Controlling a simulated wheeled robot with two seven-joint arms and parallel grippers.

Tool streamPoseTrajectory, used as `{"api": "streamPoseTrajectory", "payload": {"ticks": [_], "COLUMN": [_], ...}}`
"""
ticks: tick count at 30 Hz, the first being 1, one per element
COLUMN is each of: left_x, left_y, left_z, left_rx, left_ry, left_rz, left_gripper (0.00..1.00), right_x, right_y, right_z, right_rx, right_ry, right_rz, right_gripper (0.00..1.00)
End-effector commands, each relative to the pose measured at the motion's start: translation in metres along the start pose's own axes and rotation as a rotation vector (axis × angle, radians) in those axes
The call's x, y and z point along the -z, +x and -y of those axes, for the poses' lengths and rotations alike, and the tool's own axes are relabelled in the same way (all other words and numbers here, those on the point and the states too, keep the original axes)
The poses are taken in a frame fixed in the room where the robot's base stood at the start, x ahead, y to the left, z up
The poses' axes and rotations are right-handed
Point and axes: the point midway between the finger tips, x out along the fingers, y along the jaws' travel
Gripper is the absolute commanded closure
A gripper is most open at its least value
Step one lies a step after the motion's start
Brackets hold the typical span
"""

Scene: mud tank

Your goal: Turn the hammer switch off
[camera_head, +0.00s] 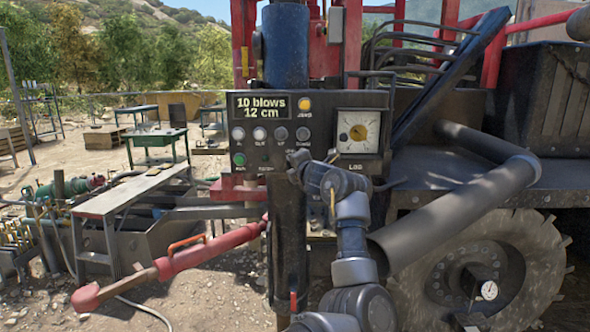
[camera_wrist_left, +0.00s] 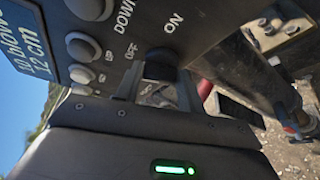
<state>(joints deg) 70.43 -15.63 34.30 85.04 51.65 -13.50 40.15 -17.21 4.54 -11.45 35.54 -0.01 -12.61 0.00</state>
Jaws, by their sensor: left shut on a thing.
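The dark control panel (camera_head: 260,118) hangs on the rig in the head view, with a display reading "10 blows 12 cm". My left gripper (camera_head: 297,158) is at the panel's lower middle, and its hand and wrist hide the switch there. In the left wrist view the black knob of the hammer switch (camera_wrist_left: 162,57) stands out near the OFF and ON labels. My left gripper (camera_wrist_left: 157,84) is shut on it, one finger to each side. The knob's pointer direction is not clear. My right gripper is not in view.
An orange lamp (camera_head: 304,103) glows on the panel, above white, grey and green round buttons. A square dial (camera_head: 358,132) sits to the right. A thick grey pipe (camera_head: 460,200) passes right of my arm.

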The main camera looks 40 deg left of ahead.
Motion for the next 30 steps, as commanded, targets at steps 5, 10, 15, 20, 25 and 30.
{"api": "streamPoseTrajectory", "payload": {"ticks": [5,10,15,20,25,30], "left_x": [0.0006,0.0006,0.0006,0.0005,0.0002,0.0000], "left_y": [0.0002,0.0001,0.0002,0.0001,0.0000,-0.0073], "left_z": [0.0003,0.0002,0.0002,0.0002,0.0001,0.0009], "left_rx": [0.007,0.007,0.007,0.006,0.006,0.004], "left_ry": [-0.015,-0.016,-0.016,-0.015,-0.014,-0.015], "left_rz": [-0.002,-0.002,-0.002,-0.001,-0.001,0.001], "left_gripper": [0.84,0.84,0.58,0.42,0.42,0.42], "right_x": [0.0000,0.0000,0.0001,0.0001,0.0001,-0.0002], "right_y": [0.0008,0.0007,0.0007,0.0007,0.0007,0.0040], "right_z": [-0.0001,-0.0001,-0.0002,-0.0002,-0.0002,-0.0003], "right_rx": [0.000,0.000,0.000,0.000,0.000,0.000], "right_ry": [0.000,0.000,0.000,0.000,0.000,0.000], "right_rz": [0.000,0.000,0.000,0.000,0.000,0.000], "right_gripper": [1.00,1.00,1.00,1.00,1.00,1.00]}}
